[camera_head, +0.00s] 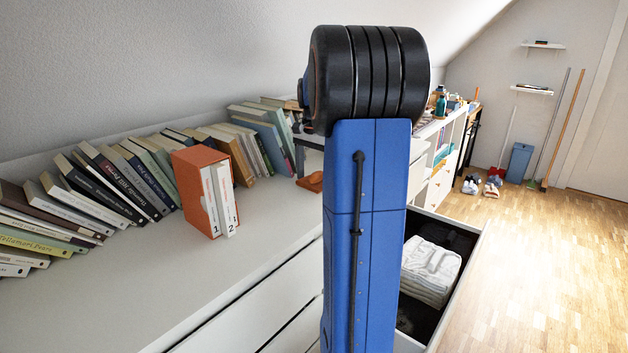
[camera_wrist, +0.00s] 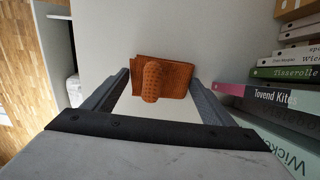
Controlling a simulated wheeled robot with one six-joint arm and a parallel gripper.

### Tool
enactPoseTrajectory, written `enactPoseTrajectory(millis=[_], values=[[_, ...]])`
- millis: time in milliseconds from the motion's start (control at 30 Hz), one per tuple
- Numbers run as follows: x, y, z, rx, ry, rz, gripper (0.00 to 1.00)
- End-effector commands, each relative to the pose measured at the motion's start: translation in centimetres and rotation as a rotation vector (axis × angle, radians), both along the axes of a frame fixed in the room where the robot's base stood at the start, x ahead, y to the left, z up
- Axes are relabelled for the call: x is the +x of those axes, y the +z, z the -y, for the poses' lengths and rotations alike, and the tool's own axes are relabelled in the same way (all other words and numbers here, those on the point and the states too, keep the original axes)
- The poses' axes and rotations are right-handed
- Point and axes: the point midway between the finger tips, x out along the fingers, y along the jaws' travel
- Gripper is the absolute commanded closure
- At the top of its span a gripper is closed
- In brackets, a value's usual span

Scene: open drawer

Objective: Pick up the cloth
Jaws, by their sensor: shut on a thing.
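The cloth (camera_wrist: 178,78) is orange-brown and textured, with a raised rounded fold near its middle. In the wrist view it lies between the two fingertips of my gripper (camera_wrist: 160,82), which is shut on it with the fingers well apart. In the head view the cloth (camera_head: 310,182) shows as a small orange patch on the white dresser top (camera_head: 262,225), just left of my blue arm. My arm hides most of the gripper there, and the exact contact between fingers and cloth is hard to see.
Leaning books (camera_head: 120,180) line the wall, with an orange slipcase (camera_head: 190,190) in front. Books (camera_wrist: 285,75) also stand close to the right of my gripper in the wrist view. An open drawer (camera_head: 470,238) holds folded white cloths (camera_head: 430,265).

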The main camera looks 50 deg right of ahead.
Motion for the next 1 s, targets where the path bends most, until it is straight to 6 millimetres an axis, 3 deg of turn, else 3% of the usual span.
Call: enactPoseTrajectory(millis=[167,600,1000], values=[[0.1,1.7,0.1,-0.002,0.0,0.002,0.43],[0.0,8.8,0.0,-0.001,0.0,0.001,0.43],[0.0,10.0,0.0,0.0,0.0,0.0,0.43]])
